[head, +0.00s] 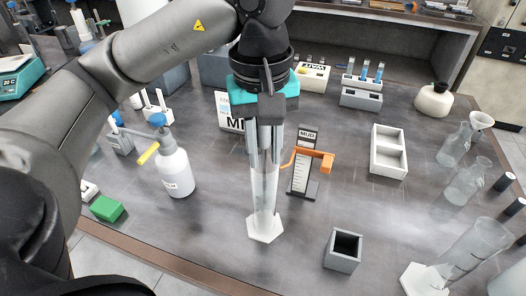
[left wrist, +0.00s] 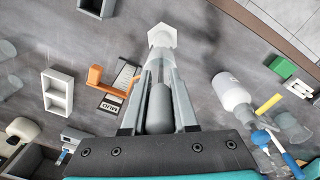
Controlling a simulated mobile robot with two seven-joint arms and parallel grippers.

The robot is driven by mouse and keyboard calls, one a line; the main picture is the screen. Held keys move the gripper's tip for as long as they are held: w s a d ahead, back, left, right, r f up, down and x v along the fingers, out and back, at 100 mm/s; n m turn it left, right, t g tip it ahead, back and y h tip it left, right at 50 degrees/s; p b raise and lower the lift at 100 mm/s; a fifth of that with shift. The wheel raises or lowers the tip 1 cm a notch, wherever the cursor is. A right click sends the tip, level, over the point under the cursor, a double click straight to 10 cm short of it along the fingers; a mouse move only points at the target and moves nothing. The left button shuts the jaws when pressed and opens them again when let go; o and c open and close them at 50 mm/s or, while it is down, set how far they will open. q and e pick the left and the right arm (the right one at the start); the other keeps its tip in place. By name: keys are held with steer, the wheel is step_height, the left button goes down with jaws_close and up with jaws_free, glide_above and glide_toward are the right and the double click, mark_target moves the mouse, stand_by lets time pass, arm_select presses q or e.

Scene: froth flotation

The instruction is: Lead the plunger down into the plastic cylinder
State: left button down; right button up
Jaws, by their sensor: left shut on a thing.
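The clear plastic cylinder (head: 264,193) stands upright on a white hexagonal base on the dark bench. My left gripper (head: 264,152) is directly above it, pointing down, its fingers reaching the upper part of the tube in the picture. In the left wrist view the gripper (left wrist: 159,75) is shut around a grey rounded rod, the plunger (left wrist: 159,110). The cylinder's white base (left wrist: 161,36) shows beyond the fingertips, in line with the plunger. I cannot tell whether the plunger's lower end is inside the cylinder's mouth; the fingers hide it. My right gripper is not in view.
An orange-armed stand labelled MUD (head: 305,165) is close to the right of the cylinder. A white wash bottle (head: 174,170) stands left, a grey open box (head: 343,250) front right. A white two-part tray (head: 388,151) and glassware (head: 467,180) are farther right.

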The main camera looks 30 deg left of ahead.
arm_select(q)
steer(key=shift+s+d+f+g, duration=0.1)
steer(key=shift+s+f+g, duration=0.05)
steer(key=shift+f, duration=0.4)
steer(key=shift+s+d+f+g, duration=0.1)
steer(key=shift+s+f+g, duration=0.05)
steer(key=shift+f, duration=0.35)
steer(key=c, duration=0.6)
jaws_free()
steer(key=shift+w+d, duration=0.1)
steer(key=shift+d, duration=0.05)
steer(key=shift+w+r, duration=0.1)
steer(key=shift+r, duration=0.45)
steer(key=shift+t, duration=0.4)
step_height(320, 180, up, 16)
steer(key=p, duration=0.5)
steer(key=shift+r+p, duration=0.15)
steer(key=shift+p, duration=0.25)
